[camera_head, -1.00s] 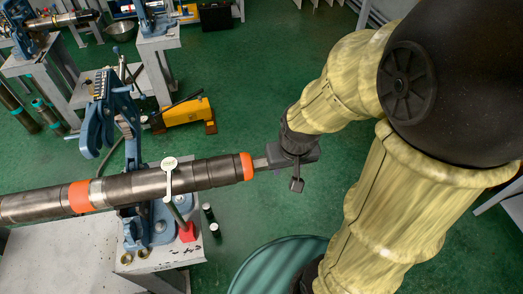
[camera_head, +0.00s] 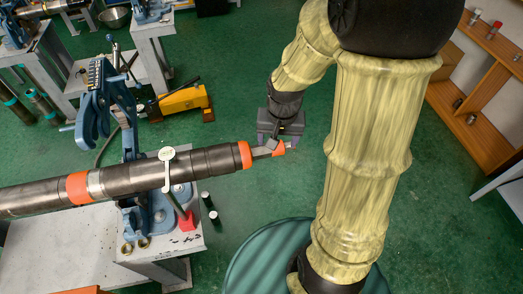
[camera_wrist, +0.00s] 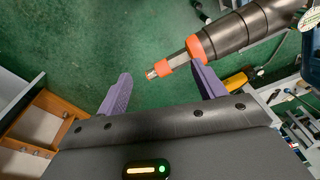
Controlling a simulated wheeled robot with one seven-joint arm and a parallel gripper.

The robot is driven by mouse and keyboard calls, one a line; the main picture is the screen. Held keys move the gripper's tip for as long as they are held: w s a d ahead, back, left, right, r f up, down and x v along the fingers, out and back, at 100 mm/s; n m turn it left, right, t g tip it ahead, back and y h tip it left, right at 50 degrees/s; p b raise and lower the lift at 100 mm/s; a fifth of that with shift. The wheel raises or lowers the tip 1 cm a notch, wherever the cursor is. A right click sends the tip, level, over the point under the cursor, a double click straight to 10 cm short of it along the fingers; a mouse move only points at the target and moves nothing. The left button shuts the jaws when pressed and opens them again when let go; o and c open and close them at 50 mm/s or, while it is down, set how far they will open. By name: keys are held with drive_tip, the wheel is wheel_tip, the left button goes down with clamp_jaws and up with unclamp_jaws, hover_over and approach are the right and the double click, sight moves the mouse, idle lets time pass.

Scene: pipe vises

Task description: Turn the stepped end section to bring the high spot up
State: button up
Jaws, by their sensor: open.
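A long dark pipe (camera_head: 130,177) with orange bands lies in the blue vise (camera_head: 128,110). Its stepped end section (camera_head: 262,152) is a narrower grey piece with an orange collar and small metal tip, at the pipe's right end; it also shows in the wrist view (camera_wrist: 178,58). My gripper (camera_head: 279,141) is open beside this end. In the wrist view my purple fingers (camera_wrist: 162,88) are spread, with the tip in the gap between them in the picture; I see no grip on it. A round white dial (camera_head: 167,154) on a stalk stands at the pipe; its reading is too small to tell.
The vise stands on a white bench (camera_head: 70,245). A green round-topped drum (camera_head: 262,260) is below my arm. A yellow tool (camera_head: 182,99) is behind, and a wooden shelf (camera_head: 480,75) stands at right. Green floor is open between.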

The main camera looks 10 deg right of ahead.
sight(261, 150)
drive_tip(key=w+d+f+m+y, duration=0.2)
drive_tip(key=w+d+f+m, duration=0.1)
drive_tip(key=w+f+m, duration=0.2)
drive_tip(key=w+d+f+m+g+y, duration=0.1)
drive_tip(key=w+d+f+m+y, duration=0.1)
drive_tip(key=w+f+m, duration=0.4)
drive_tip(key=w+d+m, duration=0.1)
drive_tip(key=w+m, duration=0.2)
drive_tip(key=w, duration=0.1)
drive_tip(key=shift+w+m+y, duration=0.3)
drive_tip(key=shift+w, duration=0.1)
drive_tip(key=shift+f+p, duration=0.1)
drive_tip(key=shift+p, duration=0.2)
drive_tip(key=p+x, duration=0.1)
drive_tip(key=x, duration=0.4)
drive_tip(key=p+x, duration=0.2)
drive_tip(key=x, duration=0.4)
drive_tip(key=p+x, duration=0.2)
drive_tip(key=x, duration=0.4)
drive_tip(key=shift+s+a, duration=0.1)
drive_tip(key=shift+s, duration=0.25)
drive_tip(key=shift+f, duration=0.1)
drive_tip(key=shift+w, duration=0.1)
drive_tip(key=c, duration=1)
